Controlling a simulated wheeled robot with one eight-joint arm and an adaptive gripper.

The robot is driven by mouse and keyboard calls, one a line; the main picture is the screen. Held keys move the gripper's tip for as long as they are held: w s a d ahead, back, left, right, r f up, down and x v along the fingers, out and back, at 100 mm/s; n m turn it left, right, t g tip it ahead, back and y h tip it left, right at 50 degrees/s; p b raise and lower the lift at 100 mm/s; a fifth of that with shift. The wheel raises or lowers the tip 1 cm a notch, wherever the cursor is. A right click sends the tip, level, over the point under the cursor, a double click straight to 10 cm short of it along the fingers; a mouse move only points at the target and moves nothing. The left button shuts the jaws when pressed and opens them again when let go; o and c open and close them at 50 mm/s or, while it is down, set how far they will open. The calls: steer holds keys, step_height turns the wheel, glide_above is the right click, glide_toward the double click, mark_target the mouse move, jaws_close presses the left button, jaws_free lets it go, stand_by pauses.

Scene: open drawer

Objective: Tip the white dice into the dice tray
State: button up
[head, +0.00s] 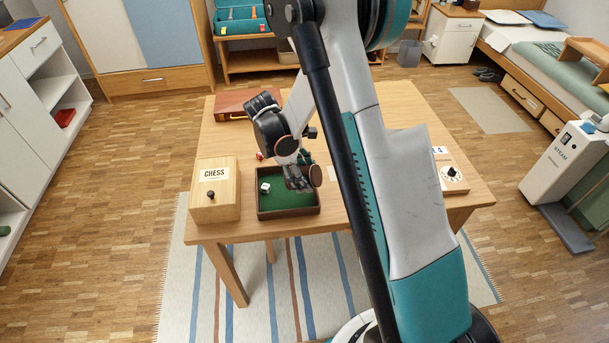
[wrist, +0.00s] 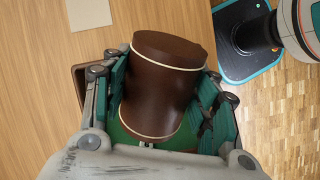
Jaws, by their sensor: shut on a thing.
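The dice tray (head: 289,213) has a dark wooden rim and a green floor, and stands near the front edge of the wooden table. One white die (head: 265,187) lies inside it on the left. My gripper (head: 298,182) is low over the right part of the tray, shut on a dark brown cup (wrist: 164,85) with pale bands. In the head view the end of the cup (head: 315,176) shows at the right of the fingers, so the cup is tilted well over. Its inside is hidden, and I cannot tell whether dice remain in it.
A wooden chess box (head: 215,198) stands close to the left of the tray. A reddish-brown case (head: 232,104) lies at the back. Small red and green things sit behind the tray.

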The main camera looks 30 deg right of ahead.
steer(key=shift+r, duration=0.15)
step_height(320, 180, up, 10)
steer(key=p, duration=0.5)
steer(key=shift+p, duration=0.4)
